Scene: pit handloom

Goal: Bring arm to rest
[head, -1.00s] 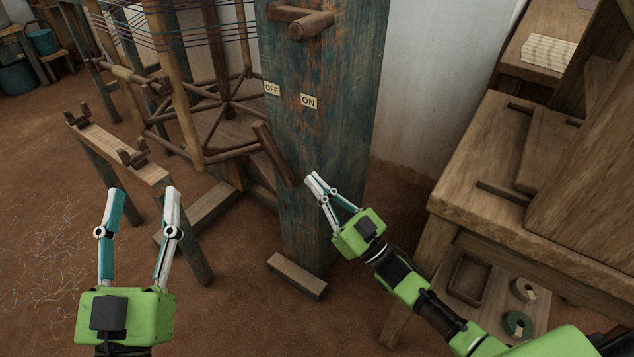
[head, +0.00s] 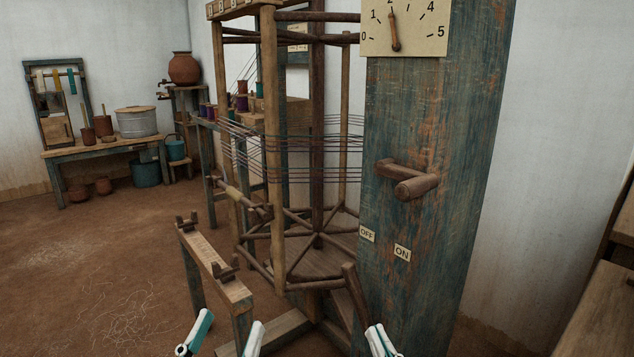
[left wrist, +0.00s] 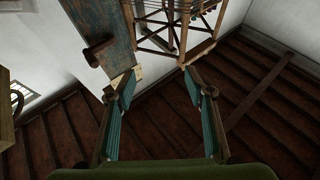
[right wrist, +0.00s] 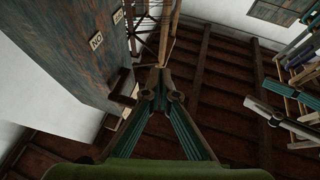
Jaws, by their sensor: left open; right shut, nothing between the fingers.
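My left gripper (head: 222,335) shows at the bottom of the head view, its two fingers spread, low in front of the wooden bench rail. In the left wrist view its fingers (left wrist: 159,74) are apart with nothing between them. My right gripper (head: 380,338) shows only its fingertips at the bottom edge of the head view, in front of the lower post. In the right wrist view its fingertips (right wrist: 160,74) are together and empty. A wooden lever (head: 354,292) leans at the blue post's left side, below the OFF and ON labels; I cannot tell whether the right fingertips touch it.
The blue-green post (head: 440,120) carries a dial (head: 415,28) and a wooden crank (head: 415,184). The warping reel (head: 272,150) with threads stands left of it. The low bench rail (head: 215,265) is nearby. Open floor (head: 110,250) lies at left.

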